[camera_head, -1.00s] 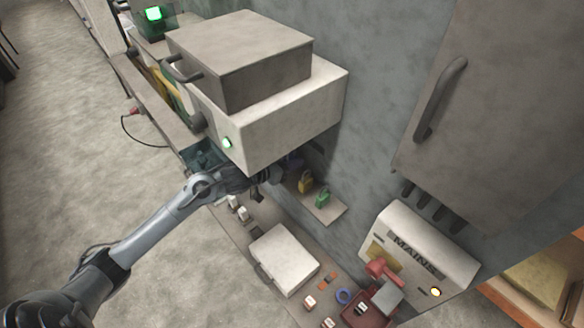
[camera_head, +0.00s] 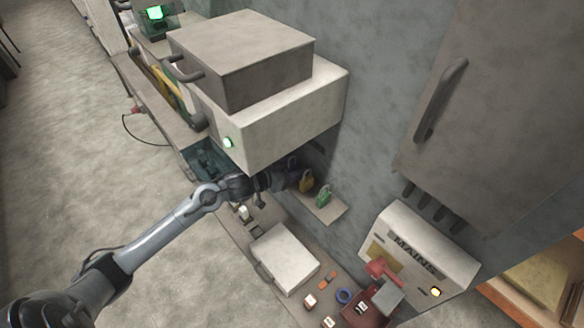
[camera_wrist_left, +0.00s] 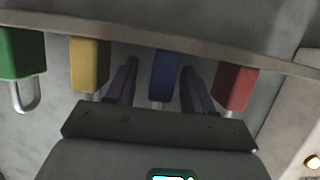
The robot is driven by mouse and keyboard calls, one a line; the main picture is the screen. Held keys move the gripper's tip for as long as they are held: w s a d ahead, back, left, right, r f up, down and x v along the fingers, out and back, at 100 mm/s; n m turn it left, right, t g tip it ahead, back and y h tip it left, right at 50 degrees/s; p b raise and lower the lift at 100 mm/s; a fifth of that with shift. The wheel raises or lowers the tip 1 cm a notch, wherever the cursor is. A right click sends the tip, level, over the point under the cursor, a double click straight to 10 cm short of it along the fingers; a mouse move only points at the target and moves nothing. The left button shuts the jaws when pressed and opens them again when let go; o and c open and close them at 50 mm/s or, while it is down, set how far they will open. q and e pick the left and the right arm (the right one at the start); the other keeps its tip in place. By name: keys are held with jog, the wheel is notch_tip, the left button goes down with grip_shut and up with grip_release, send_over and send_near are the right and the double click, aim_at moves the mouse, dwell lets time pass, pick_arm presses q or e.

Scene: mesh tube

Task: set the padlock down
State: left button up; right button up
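Several padlocks stand in a row on a small wall shelf (camera_head: 328,211). In the wrist view I see a green padlock (camera_wrist_left: 22,53), a yellow padlock (camera_wrist_left: 88,65), a blue padlock (camera_wrist_left: 163,76) and a red padlock (camera_wrist_left: 236,87), with shackles pointing down in the picture. My left gripper (camera_wrist_left: 159,72) has its fingers on either side of the blue padlock, with gaps showing, so it looks open. In the head view my left gripper (camera_head: 281,179) is at the shelf under the white box, partly hiding the row; the yellow (camera_head: 306,182) and green (camera_head: 323,197) padlocks show beside it. My right gripper is not in view.
The white box (camera_head: 285,125) overhangs close above my left gripper. A lower bench holds a white case (camera_head: 284,258), a blue ring (camera_head: 344,296) and small tags. The MAINS box (camera_head: 417,250) with a red handle is on the right.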

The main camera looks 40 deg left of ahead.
pick_arm(q)
jog(key=shift+r, duration=0.2)
jog(key=shift+s, duration=0.3)
jog(key=v, duration=1.1)
jog(key=s+d+f+n+g+y, duration=0.1)
jog(key=s+d+f+g+y, duration=0.25)
jog(key=s+d+f, duration=0.45)
jog(key=s+d+f+g, duration=0.2)
jog(key=s+d+g, duration=0.1)
jog(key=s, duration=0.3)
jog(key=s+d+f+m+g+h, duration=0.1)
jog(key=s+d+f+g, duration=0.2)
jog(key=s+d, duration=0.2)
jog(key=shift+s+d+f+g+b, duration=0.2)
jog(key=shift+s+f+g+b, duration=0.15)
jog(key=shift+s, duration=0.6)
